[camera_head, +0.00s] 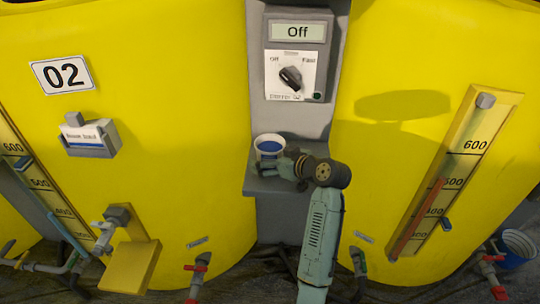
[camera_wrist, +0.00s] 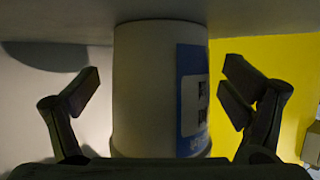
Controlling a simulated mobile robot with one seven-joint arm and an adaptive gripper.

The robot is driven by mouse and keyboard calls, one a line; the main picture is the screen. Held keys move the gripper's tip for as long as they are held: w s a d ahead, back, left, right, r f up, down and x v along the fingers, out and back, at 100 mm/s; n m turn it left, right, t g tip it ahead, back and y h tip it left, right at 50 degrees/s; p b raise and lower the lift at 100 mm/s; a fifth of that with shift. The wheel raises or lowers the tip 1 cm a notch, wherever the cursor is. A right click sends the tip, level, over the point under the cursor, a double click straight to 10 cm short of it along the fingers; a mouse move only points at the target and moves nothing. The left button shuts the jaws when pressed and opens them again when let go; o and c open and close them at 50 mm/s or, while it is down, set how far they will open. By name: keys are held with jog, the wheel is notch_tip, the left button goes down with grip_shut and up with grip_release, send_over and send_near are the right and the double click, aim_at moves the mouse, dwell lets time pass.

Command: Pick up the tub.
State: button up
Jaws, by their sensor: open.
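The tub (camera_head: 268,149) is white with a blue band and stands on a small grey shelf (camera_head: 262,185) under the control panel. My gripper (camera_head: 289,164) is beside it at the lower right and hides part of it. In the wrist view the tub (camera_wrist: 143,88) fills the middle and shows a blue and white label on its right side. My open gripper (camera_wrist: 160,90) has one finger on each side of the tub, with a visible gap on both sides. The tub appears upside down there, its wider rim low in the picture.
A grey post with a dial box (camera_head: 290,75) rises behind the shelf. Large yellow tanks (camera_head: 180,190) flank it on both sides. Red-handled valves (camera_head: 198,265) sit low on the tanks. A white and blue bucket (camera_head: 515,248) stands at the far right.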

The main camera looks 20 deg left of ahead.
jog(key=shift+c, duration=0.6)
jog(key=c, duration=1.5)
jog(key=shift+r, duration=0.1)
jog(key=shift+r, duration=0.1)
